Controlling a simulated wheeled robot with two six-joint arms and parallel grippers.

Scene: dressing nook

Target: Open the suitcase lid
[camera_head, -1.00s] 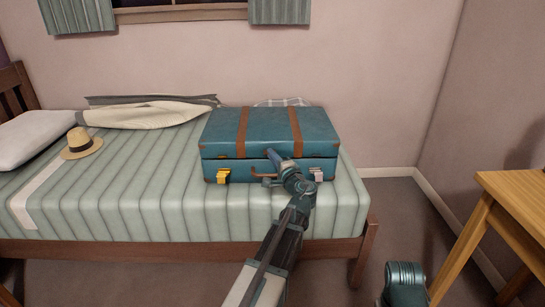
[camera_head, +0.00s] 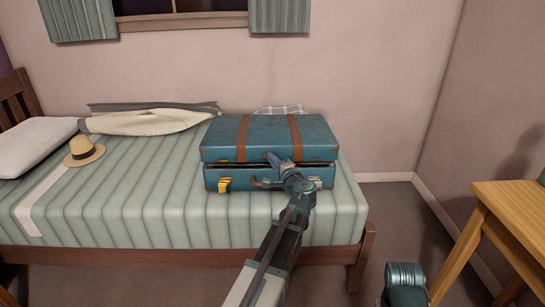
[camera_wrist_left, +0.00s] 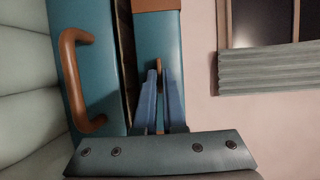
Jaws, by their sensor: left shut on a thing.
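The blue suitcase (camera_head: 235,178) with brown straps lies on the bed. Its lid (camera_head: 270,133) is raised a little at the front, with a dark narrow gap above the base. My left gripper (camera_head: 274,160) is at the front edge of the lid, right of its middle. In the left wrist view, the left gripper's fingers (camera_wrist_left: 160,100) are shut on a small brown part at the lid (camera_wrist_left: 157,40). The brown carry handle (camera_wrist_left: 75,80) is on the base beside them. A yellow latch (camera_head: 223,185) shows at the front left. My right gripper is out of view.
The striped bed (camera_head: 130,205) holds a straw hat (camera_head: 83,151), a white pillow (camera_head: 35,143) and a cream garment (camera_head: 150,121) left of the suitcase. A wooden table (camera_head: 515,207) stands at the right. The wall is behind the suitcase.

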